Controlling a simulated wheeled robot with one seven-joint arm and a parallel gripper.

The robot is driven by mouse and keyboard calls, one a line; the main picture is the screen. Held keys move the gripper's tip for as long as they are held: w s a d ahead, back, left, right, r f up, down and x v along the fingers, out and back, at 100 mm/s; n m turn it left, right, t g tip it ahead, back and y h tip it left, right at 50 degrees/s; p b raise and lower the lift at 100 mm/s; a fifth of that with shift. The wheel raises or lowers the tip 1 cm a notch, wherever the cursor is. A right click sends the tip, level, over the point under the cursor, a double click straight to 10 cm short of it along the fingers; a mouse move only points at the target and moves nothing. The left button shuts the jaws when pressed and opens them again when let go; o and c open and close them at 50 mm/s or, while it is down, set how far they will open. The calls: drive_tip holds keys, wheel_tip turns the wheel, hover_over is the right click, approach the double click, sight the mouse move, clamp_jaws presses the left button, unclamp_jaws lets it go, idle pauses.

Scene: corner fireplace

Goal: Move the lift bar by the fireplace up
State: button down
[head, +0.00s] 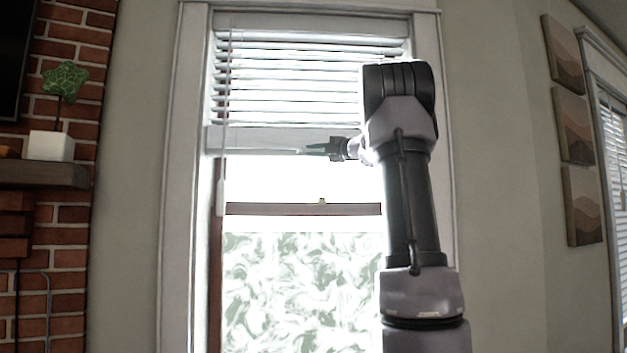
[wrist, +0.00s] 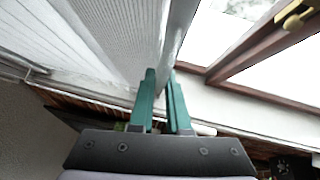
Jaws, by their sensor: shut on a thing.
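The lift bar (head: 265,138) is the pale bottom rail of the white window blind (head: 300,75). It hangs level across the upper part of the window, with bright glass below it. My gripper (head: 312,151) reaches in from the right at the bar's lower edge. In the wrist view, the green fingers of my gripper (wrist: 162,80) are closed on the bar (wrist: 178,35), which runs away between their tips. My arm hides the right end of the bar in the head view.
A thin wand (head: 221,190) hangs at the blind's left side. The window's sash rail (head: 290,209) has a small brass latch (wrist: 295,18). A brick fireplace with a mantel (head: 40,175) and potted plant (head: 50,146) stands left. Framed pictures (head: 572,125) hang on the right wall.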

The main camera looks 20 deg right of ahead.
sight(314, 128)
wheel_tip(314, 128, up, 8)
drive_tip(key=shift+f, duration=0.25)
drive_tip(key=shift+s+r, duration=0.1)
drive_tip(key=c, duration=0.9)
unclamp_jaws()
drive_tip(key=shift+s+d+f, duration=0.1)
drive_tip(key=shift+f, duration=0.1)
drive_tip(key=v, duration=1)
drive_tip(key=shift+s, duration=0.15)
drive_tip(key=shift+f, duration=0.1)
